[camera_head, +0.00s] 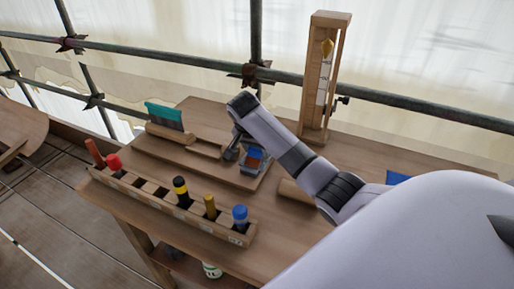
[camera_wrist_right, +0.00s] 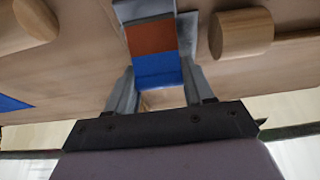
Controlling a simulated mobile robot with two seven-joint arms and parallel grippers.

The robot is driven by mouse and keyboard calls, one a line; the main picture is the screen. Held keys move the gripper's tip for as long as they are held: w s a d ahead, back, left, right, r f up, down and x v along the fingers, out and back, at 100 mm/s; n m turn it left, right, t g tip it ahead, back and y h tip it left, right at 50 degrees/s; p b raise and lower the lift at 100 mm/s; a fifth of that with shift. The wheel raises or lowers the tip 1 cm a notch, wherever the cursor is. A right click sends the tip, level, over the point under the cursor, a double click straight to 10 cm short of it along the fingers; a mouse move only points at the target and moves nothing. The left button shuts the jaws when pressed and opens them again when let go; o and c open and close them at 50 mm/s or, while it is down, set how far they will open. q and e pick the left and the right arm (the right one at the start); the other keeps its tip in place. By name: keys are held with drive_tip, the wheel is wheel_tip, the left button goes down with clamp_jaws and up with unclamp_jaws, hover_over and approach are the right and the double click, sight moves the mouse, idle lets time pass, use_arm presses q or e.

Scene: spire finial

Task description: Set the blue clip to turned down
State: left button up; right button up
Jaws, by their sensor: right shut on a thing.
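The blue clip (camera_wrist_right: 157,72) is a flat piece with a blue end, a rust-red band and a grey part beyond. It also shows in the head view (camera_head: 254,157), small and partly hidden by my right arm, over a wooden board on the bench. My right gripper (camera_wrist_right: 160,82) is shut on it, with one finger on each side of the blue end. In the head view my right gripper (camera_head: 234,148) reaches down beside it. I cannot tell which way the clip is turned. My left gripper is not in view.
A wooden rack (camera_head: 150,198) with several coloured handles stands along the bench's front. A teal-edged piece (camera_head: 164,115) sits at the back left. A tall wooden frame (camera_head: 314,105) stands behind my arm. A wooden cylinder (camera_wrist_right: 241,34) lies close to the clip's right in the wrist view.

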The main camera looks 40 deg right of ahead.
sight(253, 159)
idle(0.6)
drive_tip(key=o, duration=1)
drive_tip(key=shift+c, duration=0.2)
drive_tip(key=shift+r, duration=0.15)
drive_tip(key=shift+v, duration=3.5)
